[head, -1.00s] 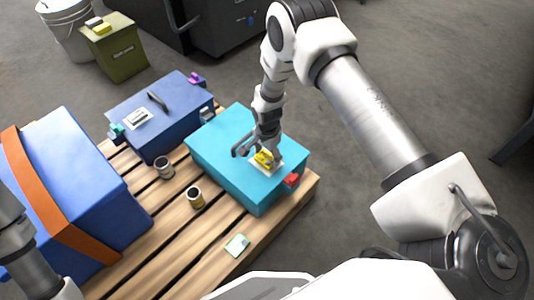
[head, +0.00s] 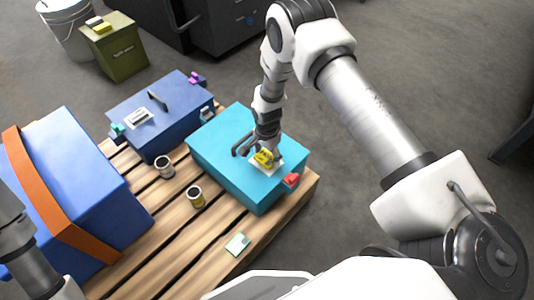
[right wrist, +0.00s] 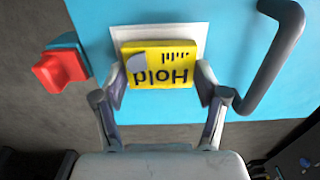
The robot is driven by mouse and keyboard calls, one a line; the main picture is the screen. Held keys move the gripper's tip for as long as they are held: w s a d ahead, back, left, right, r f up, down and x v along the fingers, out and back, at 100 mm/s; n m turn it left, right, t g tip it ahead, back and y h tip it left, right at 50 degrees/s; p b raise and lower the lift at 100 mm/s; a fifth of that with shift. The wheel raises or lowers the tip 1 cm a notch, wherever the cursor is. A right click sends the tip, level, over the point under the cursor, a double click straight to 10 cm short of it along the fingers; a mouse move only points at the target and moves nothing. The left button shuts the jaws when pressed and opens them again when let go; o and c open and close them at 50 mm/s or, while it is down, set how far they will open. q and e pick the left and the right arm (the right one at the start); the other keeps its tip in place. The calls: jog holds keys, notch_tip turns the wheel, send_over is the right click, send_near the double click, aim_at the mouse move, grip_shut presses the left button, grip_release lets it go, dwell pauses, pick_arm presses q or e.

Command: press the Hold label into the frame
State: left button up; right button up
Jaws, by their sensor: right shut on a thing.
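The Hold label (right wrist: 160,64) is a yellow block with dark print, upside down in the right wrist view. It also shows in the head view (head: 265,157). My right gripper (right wrist: 160,80) is shut on it, one finger at each side. The label is at the white frame (right wrist: 188,34) on top of the turquoise case (head: 225,148); I cannot tell whether it is seated or just above. The frame's near part is hidden by the label. My left arm shows at the left edge of the head view, but its gripper is out of sight.
A dark handle (right wrist: 272,60) stands beside the frame, and a red latch (head: 291,180) is on the case's side. A blue case (head: 180,110), two cans (head: 196,197) and a green-white card (head: 237,244) are on the pallet (head: 170,240). A strapped blue box (head: 85,190) stands left.

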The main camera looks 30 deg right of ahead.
jog(key=shift+f, duration=0.15)
jog(key=shift+f, duration=0.25)
jog(key=o, duration=1.1)
jog(key=shift+r, duration=0.1)
notch_tip(320, 180, up, 7)
jog(key=p, duration=0.6)
jog(key=shift+c, duration=0.7)
grip_shut()
